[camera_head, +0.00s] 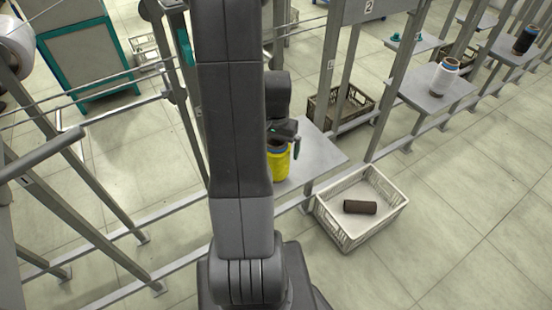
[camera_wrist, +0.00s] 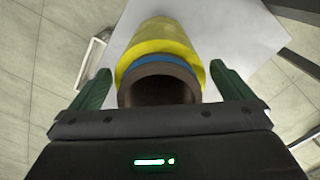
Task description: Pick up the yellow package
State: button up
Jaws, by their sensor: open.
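The yellow package (camera_head: 279,165) is a yellow-wound bobbin standing on a grey shelf plate (camera_head: 318,158), partly hidden behind my arm in the head view. In the wrist view the yellow package (camera_wrist: 160,45) shows a blue band and a brown hollow core end facing the camera. My gripper (camera_wrist: 161,88) is open, with one green finger on each side of the package's near end. A gap shows between each finger and the package. My gripper (camera_head: 284,142) also shows in the head view, at the top of the package.
A white crate (camera_head: 383,222) with a dark brown cylinder (camera_head: 360,207) stands on the floor below the shelf, to its right. Metal frame posts (camera_head: 326,65) rise behind the shelf. Another plate (camera_head: 436,98) holds a white bobbin (camera_head: 444,78). A dark crate (camera_head: 340,108) sits behind.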

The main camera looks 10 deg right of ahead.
jog(key=shift+f, duration=0.7)
jog(key=shift+c, duration=0.4)
jog(key=c, duration=1)
jog(key=shift+c, duration=0.2)
jog(key=shift+r, duration=0.15)
